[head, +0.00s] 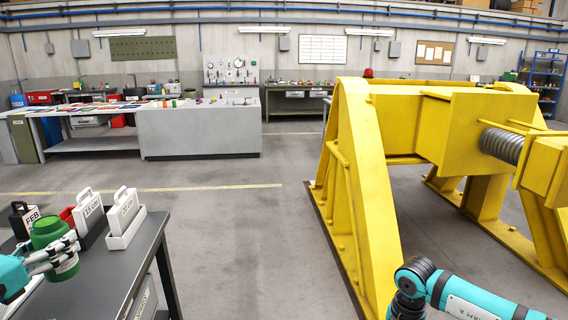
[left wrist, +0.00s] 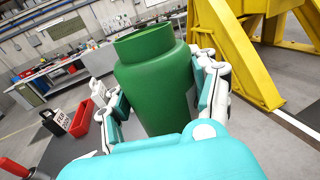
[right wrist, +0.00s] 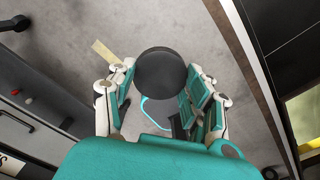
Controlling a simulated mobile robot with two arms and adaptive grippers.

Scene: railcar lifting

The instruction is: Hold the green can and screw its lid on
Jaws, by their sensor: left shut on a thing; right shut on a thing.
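The green can (head: 47,233) is upright at the left of the head view, over the near table. My left gripper (head: 64,257) is shut around its body. In the left wrist view the green can (left wrist: 152,92) stands between my left gripper's fingers (left wrist: 160,92), and its neck has no lid on it. In the right wrist view my right gripper (right wrist: 160,92) is shut on a round dark grey lid (right wrist: 160,74), whose flat face shows. The right gripper's fingers are out of the head view, and the lid is not seen there. The lid and can are apart.
The dark grey near table (head: 115,265) holds white calendar-like holders (head: 124,212), a black "FEB" box (left wrist: 56,132) and a red bin (left wrist: 79,120). A big yellow frame (head: 365,170) stands to the right. The floor between is clear. Workbenches (head: 200,130) line the far wall.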

